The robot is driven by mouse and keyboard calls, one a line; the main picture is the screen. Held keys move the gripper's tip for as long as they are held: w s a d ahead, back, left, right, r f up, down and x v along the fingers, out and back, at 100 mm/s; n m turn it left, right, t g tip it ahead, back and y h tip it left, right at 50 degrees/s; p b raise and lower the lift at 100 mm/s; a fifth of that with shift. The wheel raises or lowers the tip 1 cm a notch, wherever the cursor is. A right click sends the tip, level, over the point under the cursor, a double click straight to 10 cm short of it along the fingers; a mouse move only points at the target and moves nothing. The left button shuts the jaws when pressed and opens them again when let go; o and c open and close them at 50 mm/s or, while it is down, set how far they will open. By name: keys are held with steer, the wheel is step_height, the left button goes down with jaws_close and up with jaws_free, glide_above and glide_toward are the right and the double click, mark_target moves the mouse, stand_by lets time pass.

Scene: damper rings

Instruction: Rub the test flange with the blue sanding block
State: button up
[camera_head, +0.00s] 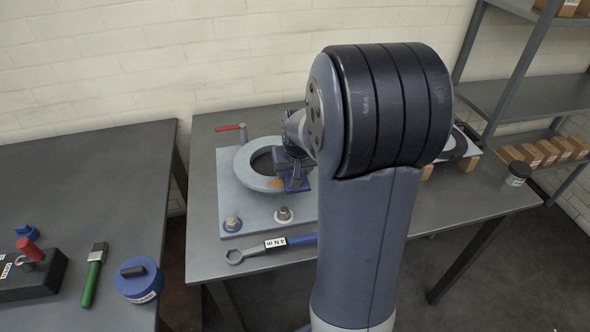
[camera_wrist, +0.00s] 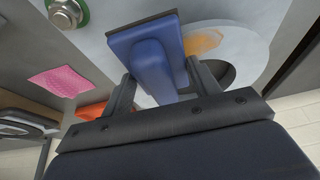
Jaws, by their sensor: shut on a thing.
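The test flange (camera_head: 244,168) is a pale grey ring on a light plate (camera_head: 232,205) on the right-hand table. An orange-brown patch (camera_wrist: 203,42) shows on the flange (camera_wrist: 247,38) in the wrist view. My gripper (camera_head: 291,172) is shut on the blue sanding block (camera_wrist: 150,65), holding it by its handle. The block (camera_head: 297,184) is at the flange's near right side, beside the patch. I cannot tell whether its face touches the flange. My arm hides the plate's right part in the head view.
A red-handled tool (camera_head: 230,127) is behind. A pink cloth (camera_wrist: 60,80) shows in the wrist view. The left table (camera_head: 80,190) holds a green brush (camera_head: 93,275) and a blue round tin (camera_head: 139,279).

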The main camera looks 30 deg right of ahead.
steer(key=r, duration=0.1)
steer(key=r+p, duration=0.1)
steer(key=r, duration=0.1)
steer(key=shift+w+a, duration=0.1)
steer(key=shift+a, duration=0.25)
steer(key=shift+d+r+p, duration=0.15)
steer(key=shift+r+p, duration=0.2)
steer(key=shift+r, duration=0.1)
steer(key=shift+r+p, duration=1.35)
steer(key=shift+r, duration=0.5)
